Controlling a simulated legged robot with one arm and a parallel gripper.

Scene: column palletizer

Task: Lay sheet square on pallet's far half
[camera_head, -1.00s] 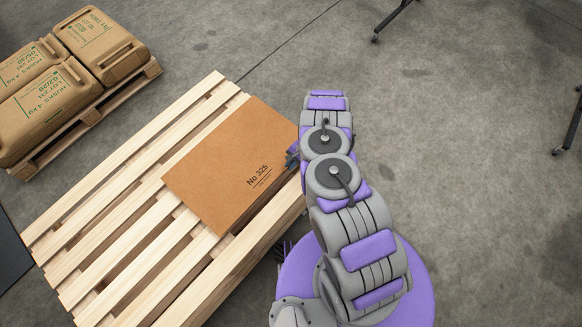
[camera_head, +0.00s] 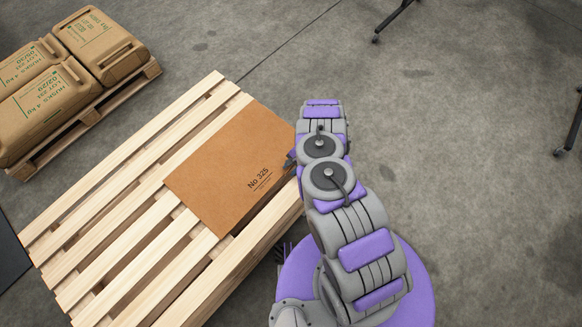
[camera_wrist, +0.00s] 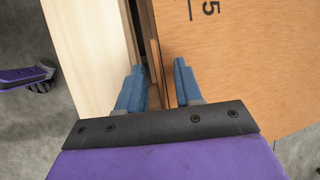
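The brown sheet (camera_head: 225,165), printed "No 325", lies on the upper right part of the wooden pallet (camera_head: 130,210) in the head view. Its edges run roughly along the slats, looking slightly turned. Bare slats show at its left, above and below it. My gripper (camera_head: 291,160) is at the sheet's right edge, mostly hidden by my arm there. In the wrist view the two blue fingertips (camera_wrist: 160,75) are apart. The sheet (camera_wrist: 245,65) fills the right side, with its edge and a thin brown strip between the fingers. Contact with the sheet cannot be told.
Several brown sacks (camera_head: 98,42) sit on another pallet (camera_head: 100,108) at the upper left. Dark stand legs (camera_head: 393,20) show at the top right and right edge. The grey floor (camera_head: 470,150) on the right is clear.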

